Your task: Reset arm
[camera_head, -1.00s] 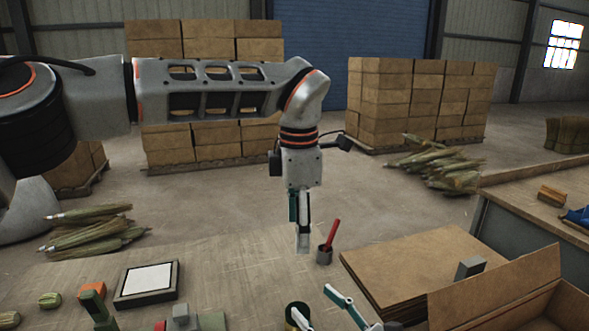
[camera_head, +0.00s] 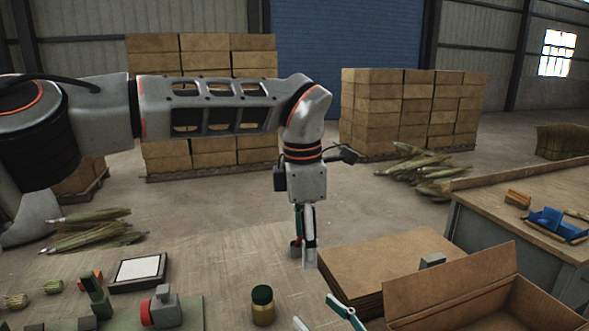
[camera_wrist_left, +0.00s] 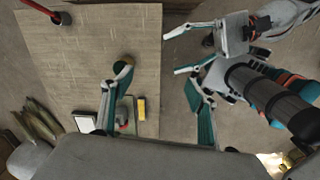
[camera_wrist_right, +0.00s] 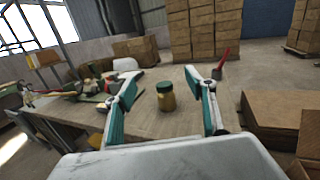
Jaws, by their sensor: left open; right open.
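A stack of flat cardboard (camera_head: 370,262) and an open carton (camera_head: 480,300) are at the right. A framed white panel (camera_head: 139,270) and a red-and-grey device (camera_head: 162,308) lie left. A red-handled tool (camera_wrist_right: 222,60) stands beyond the right gripper. Box stacks (camera_head: 410,110) stand behind.

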